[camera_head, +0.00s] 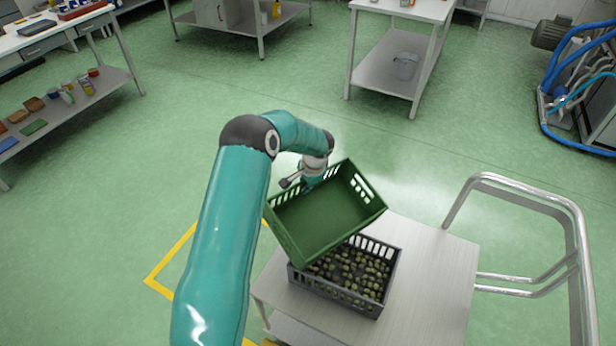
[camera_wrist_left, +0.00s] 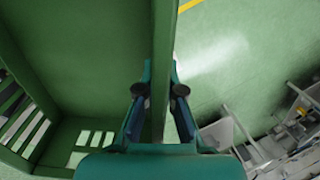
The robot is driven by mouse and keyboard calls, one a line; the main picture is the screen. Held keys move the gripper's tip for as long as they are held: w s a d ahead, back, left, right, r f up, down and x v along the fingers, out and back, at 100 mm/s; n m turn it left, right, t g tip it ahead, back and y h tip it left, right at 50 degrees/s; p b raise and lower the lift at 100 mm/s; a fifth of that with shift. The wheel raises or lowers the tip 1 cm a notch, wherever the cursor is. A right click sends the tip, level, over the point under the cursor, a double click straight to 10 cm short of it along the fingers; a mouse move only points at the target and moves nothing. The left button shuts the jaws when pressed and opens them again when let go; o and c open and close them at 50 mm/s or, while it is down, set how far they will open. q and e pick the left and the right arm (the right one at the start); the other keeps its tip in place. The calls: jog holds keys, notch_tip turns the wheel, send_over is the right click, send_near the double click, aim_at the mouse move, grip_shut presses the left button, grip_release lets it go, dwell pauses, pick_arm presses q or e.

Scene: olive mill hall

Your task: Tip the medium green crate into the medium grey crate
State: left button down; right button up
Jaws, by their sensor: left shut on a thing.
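The green crate (camera_head: 326,211) is tilted in the air above the grey crate (camera_head: 384,290), its open side toward the camera. No olives show on the part of its floor that I see. My left gripper (camera_head: 305,181) is shut on the green crate's far left wall. In the left wrist view the fingers of my left gripper (camera_wrist_left: 160,100) clasp the wall of the green crate (camera_wrist_left: 90,60) from both sides. The grey crate stands upright on the trolley and holds many green olives (camera_head: 352,272). The green crate hides its back left part. My right gripper is not in view.
The trolley (camera_head: 435,275) has a pale top with bare room right of and in front of the grey crate. Its metal handle (camera_head: 540,200) rises at the right. Workbenches stand at the back, with a bucket (camera_head: 405,66) on a lower shelf. Open green floor lies between.

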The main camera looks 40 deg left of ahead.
aim_at(307, 200)
pick_arm(q)
jog(key=shift+d+f+g+h, duration=0.15)
jog(key=shift+f+h, duration=0.6)
jog(key=shift+f, duration=0.4)
jog(key=shift+d+f+g+h, duration=0.15)
jog(key=shift+f+h, duration=0.6)
jog(key=shift+f, duration=0.4)
jog(key=shift+r, duration=2.4)
